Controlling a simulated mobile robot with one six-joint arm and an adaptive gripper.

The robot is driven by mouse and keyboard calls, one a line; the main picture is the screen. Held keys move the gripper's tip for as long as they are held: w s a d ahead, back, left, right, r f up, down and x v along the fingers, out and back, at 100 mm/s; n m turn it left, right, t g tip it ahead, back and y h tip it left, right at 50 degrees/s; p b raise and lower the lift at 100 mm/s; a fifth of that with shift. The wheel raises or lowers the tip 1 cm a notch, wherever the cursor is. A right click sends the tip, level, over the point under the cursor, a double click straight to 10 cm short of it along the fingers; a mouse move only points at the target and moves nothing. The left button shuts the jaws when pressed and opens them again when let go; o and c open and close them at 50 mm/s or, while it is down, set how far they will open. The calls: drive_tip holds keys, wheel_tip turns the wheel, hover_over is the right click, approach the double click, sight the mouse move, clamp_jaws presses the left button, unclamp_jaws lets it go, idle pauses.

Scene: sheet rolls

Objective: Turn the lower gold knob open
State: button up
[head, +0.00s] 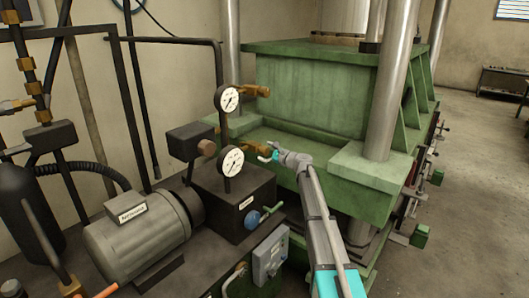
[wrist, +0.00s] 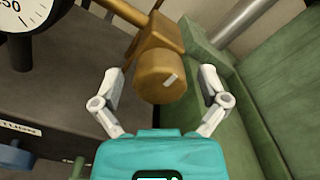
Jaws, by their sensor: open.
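The lower gold knob (wrist: 155,84) fills the upper middle of the wrist view, a round cap with a short pale mark on its face, on a gold valve body (wrist: 160,38). My gripper (wrist: 162,80) is open, with one finger on each side of the knob. Gaps show between the knob and both fingers; I cannot tell how deep the fingers reach. In the head view my gripper (head: 268,153) is beside the lower gauge (head: 231,162), and the lower knob is mostly hidden behind it. The upper gold knob (head: 262,91) is clear, beside the upper gauge (head: 228,99).
The green press (head: 310,85) stands close to the right of the knobs, its green wall (wrist: 250,100) near my right finger. A black block (head: 232,200) with a blue-handled valve (head: 253,218) and a grey motor (head: 140,232) lie to the left.

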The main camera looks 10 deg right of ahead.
drive_tip(key=shift+w+a, duration=0.1)
drive_tip(key=c, duration=1.2)
drive_tip(key=shift+o, duration=0.2)
